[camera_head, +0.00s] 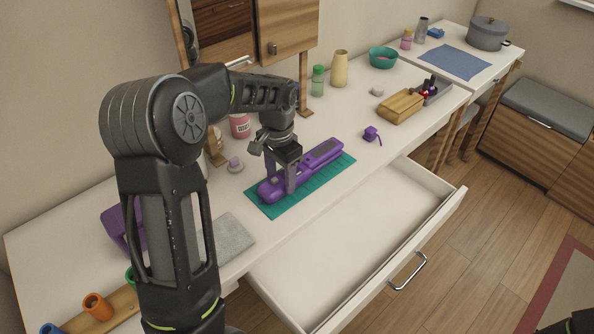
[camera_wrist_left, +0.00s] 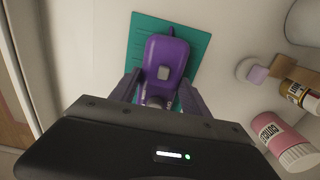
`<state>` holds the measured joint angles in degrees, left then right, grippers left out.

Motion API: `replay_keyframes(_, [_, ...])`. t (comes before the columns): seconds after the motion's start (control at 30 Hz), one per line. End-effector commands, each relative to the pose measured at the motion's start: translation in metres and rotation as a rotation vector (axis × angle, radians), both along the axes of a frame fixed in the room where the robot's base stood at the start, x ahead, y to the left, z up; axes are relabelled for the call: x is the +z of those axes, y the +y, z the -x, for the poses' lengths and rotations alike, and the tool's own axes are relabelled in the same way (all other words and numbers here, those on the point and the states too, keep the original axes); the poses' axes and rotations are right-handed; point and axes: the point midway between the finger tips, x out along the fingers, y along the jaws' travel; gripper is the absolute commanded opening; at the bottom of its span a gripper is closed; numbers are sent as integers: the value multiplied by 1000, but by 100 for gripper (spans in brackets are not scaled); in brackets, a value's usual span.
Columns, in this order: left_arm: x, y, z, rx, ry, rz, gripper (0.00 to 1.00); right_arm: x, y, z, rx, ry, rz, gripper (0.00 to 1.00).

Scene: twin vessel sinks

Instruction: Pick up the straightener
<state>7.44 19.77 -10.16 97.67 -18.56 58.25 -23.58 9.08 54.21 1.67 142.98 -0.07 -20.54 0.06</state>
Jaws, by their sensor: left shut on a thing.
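The purple straightener (camera_head: 322,153) lies along the teal mat (camera_head: 338,172) on the white counter in the head view. My left gripper (camera_head: 282,186) points down over its near-left part, with its fingers on either side of the body, shut on it. In the left wrist view the straightener (camera_wrist_left: 163,62) shows between the two fingers of my left gripper (camera_wrist_left: 160,95), with the teal mat (camera_wrist_left: 146,28) beneath. The straightener seems to rest on the mat; I cannot tell whether it is lifted at all.
An open white drawer (camera_head: 350,240) juts out below the mat. A pink jar (camera_head: 240,126) and a small lilac-topped item (camera_head: 235,164) stand behind the arm. A grey cloth (camera_head: 228,238) lies to the left.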

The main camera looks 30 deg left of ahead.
Motion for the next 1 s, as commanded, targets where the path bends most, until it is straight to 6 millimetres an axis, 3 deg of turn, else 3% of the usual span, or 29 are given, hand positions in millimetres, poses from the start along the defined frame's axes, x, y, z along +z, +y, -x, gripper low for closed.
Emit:
replay_keyframes(0.27, [16, 0, -1, 0, -5, -1, 0, 0, 0, 0, 0, 0, 0, 36])
replay_keyframes(0.7, [92, 0, -1, 0, -6, -2, 0, 0, 0, 0, 0, 0, 0, 36])
replay_keyframes(1.0, [101, 0, -1, 0, -2, 0, 0, 0, 0, 0, 0, 0, 0, 36])
